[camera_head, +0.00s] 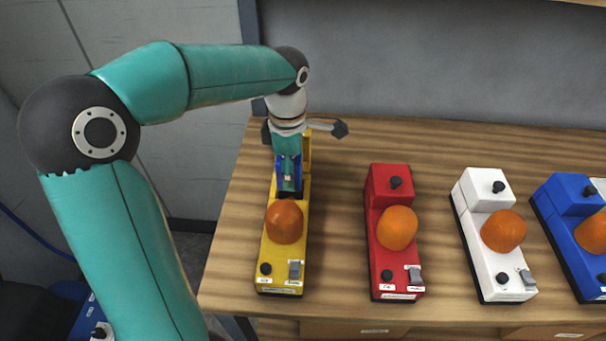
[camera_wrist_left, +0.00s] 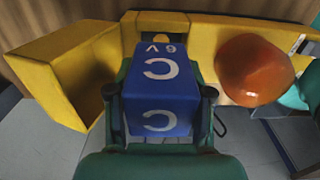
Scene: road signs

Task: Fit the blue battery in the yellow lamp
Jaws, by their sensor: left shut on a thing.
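The yellow lamp (camera_head: 270,251) stands at the left end of the table, with an orange dome (camera_head: 285,222). In the left wrist view, the lamp (camera_wrist_left: 203,50) has its battery compartment open, and its yellow cover (camera_wrist_left: 72,69) is swung out to the left. My left gripper (camera_head: 289,180) is over the rear of the lamp, shut on the blue battery (camera_wrist_left: 158,88), marked "6V" and "C". The battery is at the compartment; how far in it sits I cannot tell. My right gripper is not in view.
A red lamp (camera_head: 376,259), a white lamp (camera_head: 485,262) and a blue lamp (camera_head: 566,245) stand in a row to the right. Bare wood (camera_head: 335,230) lies between the yellow and red lamps. A grey wall (camera_head: 430,60) rises behind the table.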

